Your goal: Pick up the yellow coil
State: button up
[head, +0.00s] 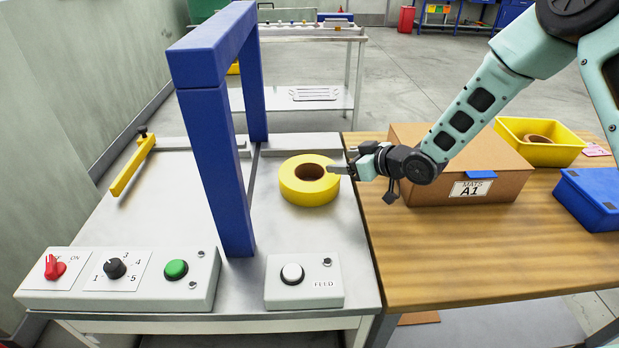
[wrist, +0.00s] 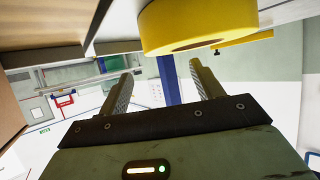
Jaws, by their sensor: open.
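The yellow coil (head: 309,180) is a thick ring with a dark brown hole. It lies flat on the grey metal table, right of the blue gantry frame (head: 214,150). My gripper (head: 334,169) is at the coil's right side, with its fingers pointing left at the rim. In the head view I cannot tell whether they touch it. In the wrist view the coil (wrist: 190,22) fills the top, and my gripper (wrist: 163,82) shows two fingers spread apart with nothing between them.
A cardboard box (head: 465,190) marked A1 stands on the wooden table, close under my arm. A yellow bin (head: 545,152) and a blue case (head: 592,200) are farther right. Control boxes (head: 130,285) line the metal table's front. A yellow lever (head: 132,165) is at left.

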aim_at(326, 163)
jog(key=shift+p+x, duration=0.55)
jog(key=shift+x, duration=2.7)
jog(key=shift+d+f, duration=0.15)
jog(key=shift+f, duration=0.05)
grip_shut()
